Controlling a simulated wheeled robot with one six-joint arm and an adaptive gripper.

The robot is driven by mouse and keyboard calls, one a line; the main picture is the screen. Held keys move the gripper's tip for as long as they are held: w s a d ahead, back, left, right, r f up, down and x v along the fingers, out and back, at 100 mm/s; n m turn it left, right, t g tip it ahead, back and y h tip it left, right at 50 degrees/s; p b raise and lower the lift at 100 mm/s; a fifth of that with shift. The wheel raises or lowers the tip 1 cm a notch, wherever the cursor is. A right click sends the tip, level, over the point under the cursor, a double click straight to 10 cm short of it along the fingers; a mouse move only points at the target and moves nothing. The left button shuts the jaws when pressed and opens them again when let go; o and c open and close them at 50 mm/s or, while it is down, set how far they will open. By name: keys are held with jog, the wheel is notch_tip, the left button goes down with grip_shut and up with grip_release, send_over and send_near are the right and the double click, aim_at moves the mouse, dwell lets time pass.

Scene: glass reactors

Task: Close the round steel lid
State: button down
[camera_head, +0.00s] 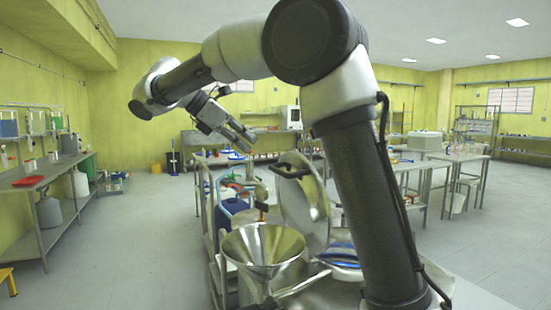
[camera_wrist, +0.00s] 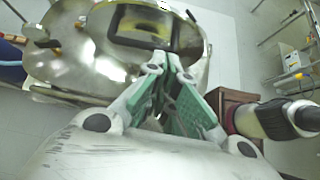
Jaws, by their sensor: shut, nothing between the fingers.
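The round steel lid (camera_head: 308,208) stands raised, nearly on edge, behind a steel funnel-shaped vessel (camera_head: 262,246) in the head view. My arm hides part of its right side. My gripper (camera_head: 250,142) is above and to the left of the lid there. In the wrist view, my gripper (camera_wrist: 168,62) has its green-padded fingers drawn together at the tips, with nothing held. A large shiny rounded steel piece (camera_wrist: 75,50) fills the top left behind the fingers, and I cannot tell for sure whether it is the lid. Contact with it cannot be told.
A blue container (camera_head: 232,212) stands left of the lid. Benches with glassware (camera_head: 455,158) are at the right, and a long bench (camera_head: 50,180) runs along the left wall. The floor (camera_head: 130,235) between is clear. A dark-and-grey fitting (camera_wrist: 275,120) is right of my gripper.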

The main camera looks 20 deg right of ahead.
aim_at(283, 175)
jog(key=shift+n, duration=0.4)
jog(key=x, duration=0.4)
jog(key=d+r+x, duration=0.1)
jog(key=x, duration=0.3)
jog(key=s+r+x, duration=0.1)
jog(key=x, duration=0.3)
jog(key=shift+d, duration=0.25)
jog(key=shift+d+r, duration=0.1)
jog(key=shift+d, duration=0.65)
jog(key=shift+d, duration=0.15)
